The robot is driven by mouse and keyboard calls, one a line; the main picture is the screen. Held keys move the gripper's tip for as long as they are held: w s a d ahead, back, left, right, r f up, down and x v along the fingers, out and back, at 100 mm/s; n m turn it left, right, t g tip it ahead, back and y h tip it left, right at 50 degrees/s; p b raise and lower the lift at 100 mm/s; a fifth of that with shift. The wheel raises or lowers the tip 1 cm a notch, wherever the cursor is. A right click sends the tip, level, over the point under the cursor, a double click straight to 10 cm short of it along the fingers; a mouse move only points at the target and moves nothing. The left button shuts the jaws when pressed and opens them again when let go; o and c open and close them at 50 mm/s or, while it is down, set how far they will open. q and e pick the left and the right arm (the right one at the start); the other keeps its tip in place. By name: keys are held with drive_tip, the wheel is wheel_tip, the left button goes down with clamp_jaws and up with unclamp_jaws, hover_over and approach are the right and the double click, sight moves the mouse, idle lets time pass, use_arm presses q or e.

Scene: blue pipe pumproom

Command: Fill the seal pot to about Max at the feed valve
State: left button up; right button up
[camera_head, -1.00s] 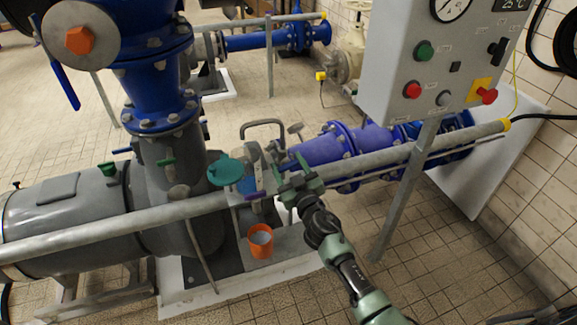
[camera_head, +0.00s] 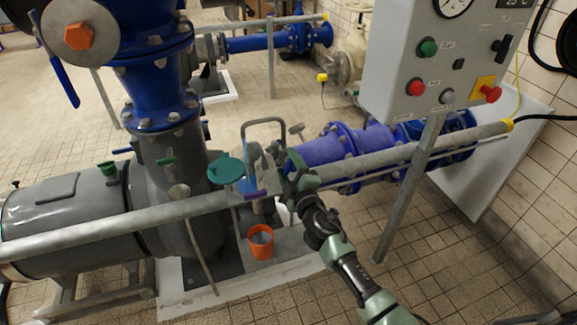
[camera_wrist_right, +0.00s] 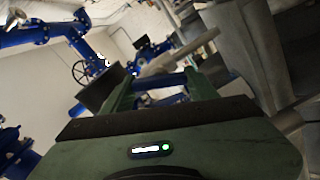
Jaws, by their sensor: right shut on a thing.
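My right gripper (camera_head: 291,180) is at the small fittings just behind the grey rail, to the right of the green open lid (camera_head: 225,170). It is shut on what looks like the feed valve's handle, mostly hidden by the fingers. In the right wrist view, the gripper (camera_wrist_right: 160,88) has a bluish bar and a pale rod between or behind its fingers; which is held is unclear. What seems to be the seal pot (camera_head: 250,184) stands beside the lid, partly behind the rail. Its level and Max mark are too small to read. My left gripper is out of view.
The grey rail (camera_head: 125,225) runs across in front of the fittings. An orange bucket (camera_head: 261,242) stands below. The grey control box (camera_head: 400,70) on its post is at the right. A large grey pump (camera_head: 70,210) lies left. Tiled floor is free in front.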

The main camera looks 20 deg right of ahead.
drive_tip(key=shift+n, duration=0.6)
drive_tip(key=shift+a, duration=0.1)
drive_tip(key=o, duration=1.4)
drive_tip(key=shift+c, duration=0.2)
drive_tip(key=shift+s, duration=0.1)
drive_tip(key=s, duration=0.7)
drive_tip(key=shift+s, duration=0.35)
